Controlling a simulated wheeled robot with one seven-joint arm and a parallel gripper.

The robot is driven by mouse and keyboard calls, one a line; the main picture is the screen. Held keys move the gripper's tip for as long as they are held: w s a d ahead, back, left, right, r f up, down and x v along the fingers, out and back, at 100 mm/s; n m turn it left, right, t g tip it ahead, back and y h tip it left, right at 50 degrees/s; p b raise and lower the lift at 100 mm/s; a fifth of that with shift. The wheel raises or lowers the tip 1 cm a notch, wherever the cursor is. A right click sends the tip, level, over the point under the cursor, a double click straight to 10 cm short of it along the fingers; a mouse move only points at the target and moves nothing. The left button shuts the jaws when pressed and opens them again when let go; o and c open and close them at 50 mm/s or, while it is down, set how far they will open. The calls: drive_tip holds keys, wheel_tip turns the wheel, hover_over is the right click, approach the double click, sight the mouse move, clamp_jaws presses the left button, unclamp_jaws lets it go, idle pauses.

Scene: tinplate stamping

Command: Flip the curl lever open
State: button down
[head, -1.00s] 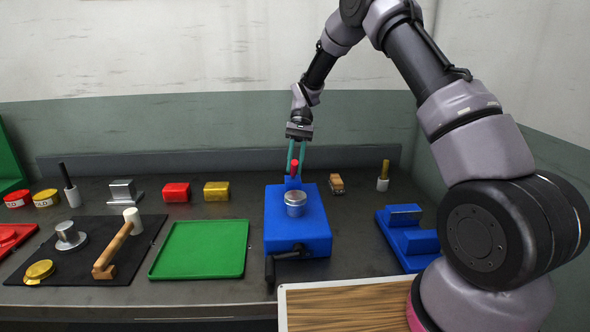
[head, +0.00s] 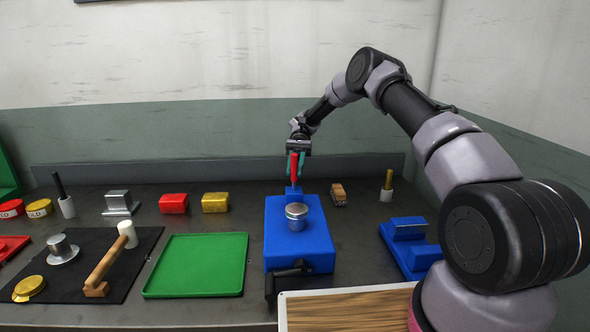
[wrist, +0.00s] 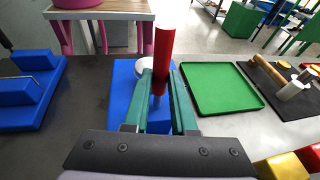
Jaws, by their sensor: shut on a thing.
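The curl lever (head: 294,166) is a red handle at the back of a blue machine block (head: 270,247). In the head view it stands nearly upright. In the wrist view the red lever (wrist: 163,58) rises between the green fingers. My gripper (head: 299,170) is shut on the lever, with a finger on each side of it. A round silver tin piece (head: 296,212) sits on top of the blue block, in front of the lever. The lever's lower end is partly hidden by the fingers in the wrist view.
A green tray (head: 196,264) and a black mat (head: 75,285) with a hammer (head: 108,262) lie left of the block. Red (head: 173,203) and yellow blocks (head: 215,202) stand behind the tray. A blue fixture (head: 408,250) is at the right, and a wooden board (head: 345,310) in front.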

drive_tip(key=shift+f, duration=0.1)
idle(0.3)
drive_tip(key=c, duration=0.7)
unclamp_jaws()
drive_tip(key=shift+c, duration=0.2)
wheel_tip(320, 180, up, 10)
drive_tip(key=shift+s, duration=0.1)
